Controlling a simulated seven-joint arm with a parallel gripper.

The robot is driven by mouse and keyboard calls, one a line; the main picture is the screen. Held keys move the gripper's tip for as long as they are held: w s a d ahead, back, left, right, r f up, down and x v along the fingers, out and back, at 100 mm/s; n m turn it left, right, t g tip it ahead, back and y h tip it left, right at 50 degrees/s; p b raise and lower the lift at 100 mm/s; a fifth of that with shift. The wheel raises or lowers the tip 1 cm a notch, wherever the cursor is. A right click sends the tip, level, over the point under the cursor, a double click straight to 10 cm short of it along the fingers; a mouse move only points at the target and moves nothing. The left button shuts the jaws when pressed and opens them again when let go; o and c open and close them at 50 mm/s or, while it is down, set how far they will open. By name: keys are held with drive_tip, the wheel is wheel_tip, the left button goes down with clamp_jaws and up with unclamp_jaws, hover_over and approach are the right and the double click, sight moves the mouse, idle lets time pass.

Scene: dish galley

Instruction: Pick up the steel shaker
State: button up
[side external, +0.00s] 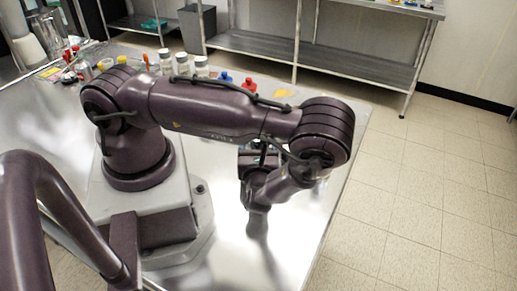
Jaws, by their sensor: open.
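I cannot pick out the steel shaker for certain in the side external view. My gripper is not clearly visible either. My upper arm crosses the middle of the picture, and my wrist sits low over the table below it. The arm covers the area just beyond the wrist, so any jaws or object there are hidden.
The shiny metal table (305,228) is clear at its front right. White-lidded jars (182,64), a blue-capped container (225,77) and a red-capped container (249,84) stand behind my arm. Several small items crowd the far left. A metal shelf (345,62) stands beyond.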

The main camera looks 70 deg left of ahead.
drive_tip(key=shift+a, duration=0.15)
drive_tip(key=c, duration=1)
drive_tip(key=shift+c, duration=0.2)
